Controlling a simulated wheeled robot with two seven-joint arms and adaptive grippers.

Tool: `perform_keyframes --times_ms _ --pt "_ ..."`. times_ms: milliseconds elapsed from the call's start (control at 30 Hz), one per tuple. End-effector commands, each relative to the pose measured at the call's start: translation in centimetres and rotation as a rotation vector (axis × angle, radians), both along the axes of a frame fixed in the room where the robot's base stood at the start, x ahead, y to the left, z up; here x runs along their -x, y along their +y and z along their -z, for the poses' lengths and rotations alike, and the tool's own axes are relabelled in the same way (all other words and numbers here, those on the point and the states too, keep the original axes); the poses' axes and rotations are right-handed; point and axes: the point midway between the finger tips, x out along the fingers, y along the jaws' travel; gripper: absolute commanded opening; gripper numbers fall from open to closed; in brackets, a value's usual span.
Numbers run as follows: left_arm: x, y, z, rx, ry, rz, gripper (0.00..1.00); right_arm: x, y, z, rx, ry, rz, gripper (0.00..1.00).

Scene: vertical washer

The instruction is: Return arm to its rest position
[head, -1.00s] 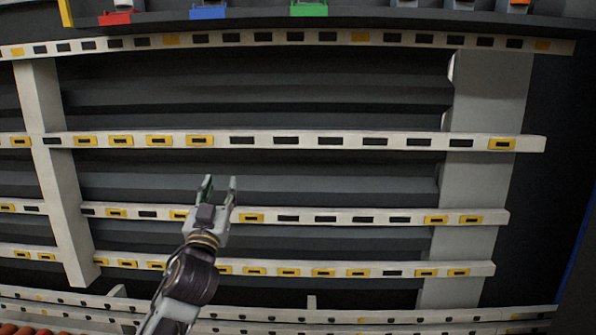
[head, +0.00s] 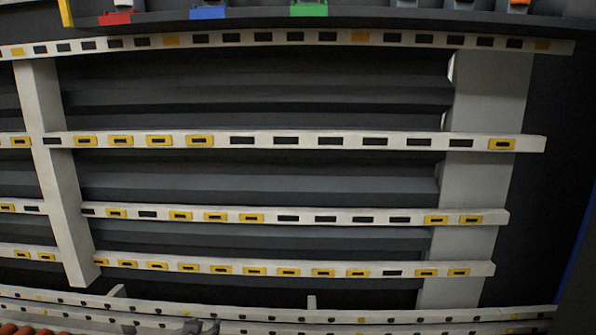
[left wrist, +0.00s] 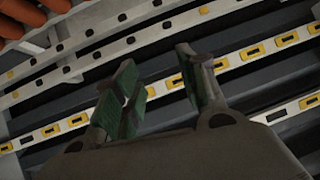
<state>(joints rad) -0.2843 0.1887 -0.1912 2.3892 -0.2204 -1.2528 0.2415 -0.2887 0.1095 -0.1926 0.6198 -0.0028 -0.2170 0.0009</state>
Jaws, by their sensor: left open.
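My left gripper (left wrist: 160,85) is open in the left wrist view, with its two green-padded fingers apart and nothing between them. In the head view only a small grey part of it (head: 200,326) shows at the bottom edge, below the lowest rack rails. My right gripper is in neither view.
A white rack frame has horizontal rails (head: 300,141) with yellow and black slots. A wide white post (head: 485,110) stands at right. Red, blue (head: 208,12) and green bins line the top. Orange rollers (head: 20,329) show at bottom left. Space before the rack is clear.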

Motion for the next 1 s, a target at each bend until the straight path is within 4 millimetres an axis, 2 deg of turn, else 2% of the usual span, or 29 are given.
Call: perform_keyframes --times_ms 33,200,400,867,1000 --pt "1.5 0.0 1.5 0.005 0.056 0.006 0.41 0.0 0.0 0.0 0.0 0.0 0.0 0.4" --pt "6.3 -0.3 5.4 0.017 0.236 0.042 0.41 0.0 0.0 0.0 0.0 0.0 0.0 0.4" --pt "10.7 -0.6 8.0 0.032 0.384 0.082 0.41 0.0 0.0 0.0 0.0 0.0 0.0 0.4" --pt "17.1 -1.2 10.8 0.06 0.582 0.149 0.41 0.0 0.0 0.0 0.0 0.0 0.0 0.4" --pt "16.4 -1.2 12.4 0.057 0.581 0.148 0.41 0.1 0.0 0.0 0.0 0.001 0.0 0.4"
